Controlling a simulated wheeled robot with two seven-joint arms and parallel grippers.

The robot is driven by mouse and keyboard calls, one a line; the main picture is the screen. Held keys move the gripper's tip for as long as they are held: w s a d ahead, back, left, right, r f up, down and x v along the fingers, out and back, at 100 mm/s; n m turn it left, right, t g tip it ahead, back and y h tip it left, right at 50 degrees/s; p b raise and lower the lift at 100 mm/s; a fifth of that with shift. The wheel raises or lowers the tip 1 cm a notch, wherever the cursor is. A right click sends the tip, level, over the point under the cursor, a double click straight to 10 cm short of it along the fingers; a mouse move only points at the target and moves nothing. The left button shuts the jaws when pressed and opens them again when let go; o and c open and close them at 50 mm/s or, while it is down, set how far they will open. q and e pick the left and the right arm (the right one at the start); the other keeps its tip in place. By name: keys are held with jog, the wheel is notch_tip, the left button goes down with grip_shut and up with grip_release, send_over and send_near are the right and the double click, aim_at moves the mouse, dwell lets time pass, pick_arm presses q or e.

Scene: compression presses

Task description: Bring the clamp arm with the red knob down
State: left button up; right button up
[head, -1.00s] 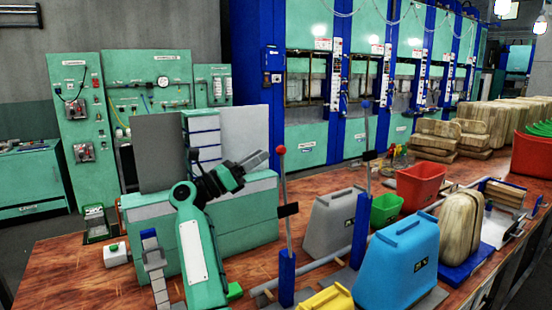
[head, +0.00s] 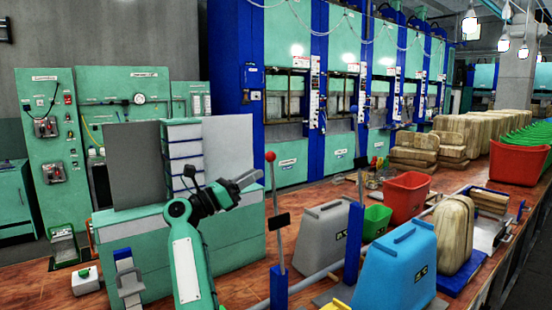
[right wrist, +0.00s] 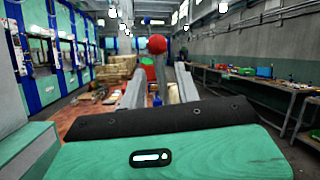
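The clamp arm's red knob (head: 270,157) tops a thin upright lever (head: 275,195) with a black block partway down, rising from a blue post (head: 279,287). The knob also shows in the right wrist view (right wrist: 157,44), above and beyond my fingertips and roughly centred between them. My right gripper (head: 250,181) is just left of the lever and slightly below the knob. In the right wrist view its two fingers (right wrist: 160,84) stand apart with nothing held between them; contact with the lever is not visible. My left gripper is not in view.
A second blue post (head: 354,242) with an upright lever stands to the right. Grey (head: 322,240) and blue (head: 398,268) moulds stand nearby. Red (head: 408,194) and green (head: 376,221) bins lie beyond. A green cabinet (head: 236,232) with grey panels stands behind my right arm.

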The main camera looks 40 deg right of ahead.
jog(key=p+x, duration=0.2)
jog(key=x, duration=0.5)
jog(key=shift+d+r, duration=0.15)
jog(key=shift+d, duration=0.1)
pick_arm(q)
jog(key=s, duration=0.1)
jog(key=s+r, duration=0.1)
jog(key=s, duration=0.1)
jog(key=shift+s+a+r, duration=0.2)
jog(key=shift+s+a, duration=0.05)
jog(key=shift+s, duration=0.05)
pick_arm(e)
jog(key=shift+s+d, duration=0.1)
jog(key=shift+d, duration=0.35)
jog(key=c, duration=0.7)
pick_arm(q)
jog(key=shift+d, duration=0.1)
pick_arm(e)
jog(key=shift+r, duration=0.1)
grip_shut()
